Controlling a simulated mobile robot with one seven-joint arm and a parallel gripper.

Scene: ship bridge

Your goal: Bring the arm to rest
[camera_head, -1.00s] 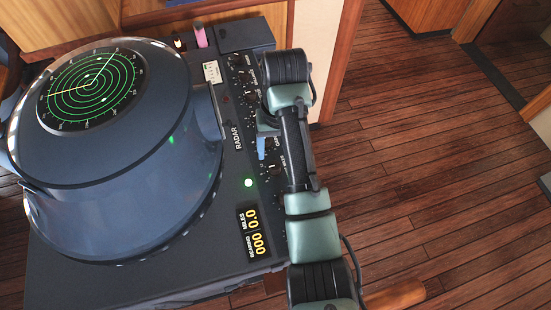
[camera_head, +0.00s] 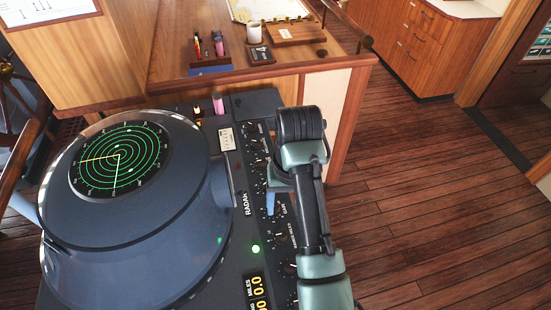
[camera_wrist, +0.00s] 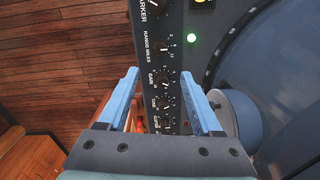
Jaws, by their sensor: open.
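My gripper (camera_wrist: 160,100) is open and empty in the wrist view, its two blue fingers spread apart above the radar console's row of knobs. In the head view my arm reaches up along the right side of the radar console (camera_head: 238,190), and a blue part of my gripper (camera_head: 270,195) shows at the left of the arm's dark end. The rest of the gripper is hidden behind the arm. In the wrist view the gain knob (camera_wrist: 162,78) shows between the fingers. I cannot tell how far the fingertips are from the panel.
The round radar display (camera_head: 120,160) stands left of my arm. A wooden desk (camera_head: 180,75) behind it holds a pen holder (camera_head: 207,60), a white mug (camera_head: 253,32) and a wooden box (camera_head: 295,32). The plank floor (camera_head: 420,190) to the right is clear.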

